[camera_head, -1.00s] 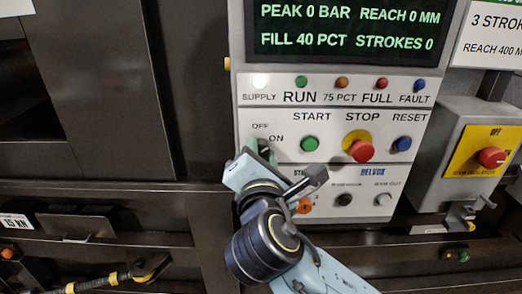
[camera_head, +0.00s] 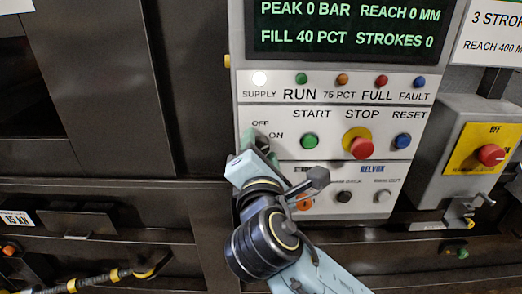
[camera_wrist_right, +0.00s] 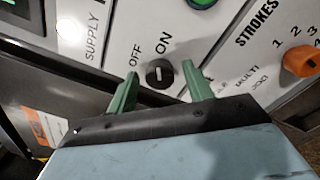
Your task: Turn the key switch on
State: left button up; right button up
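The key switch (camera_wrist_right: 159,73) is a small round black knob with a short pale mark, below the OFF and ON labels in the wrist view. My left gripper is not in view.
The white panel (camera_head: 330,175) carries a green START button (camera_head: 310,141), red STOP button (camera_head: 361,148) and blue RESET button (camera_head: 402,141) to the right. An orange selector (camera_wrist_right: 300,62) is near my gripper. A yellow-faced isolator box (camera_head: 482,150) juts out farther right.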

jog(key=s+b, duration=0.2)
jog(key=s, duration=1.1)
jog(key=shift+s+f, duration=0.15)
jog(key=shift+s, duration=0.05)
jog(key=shift+d, duration=0.1)
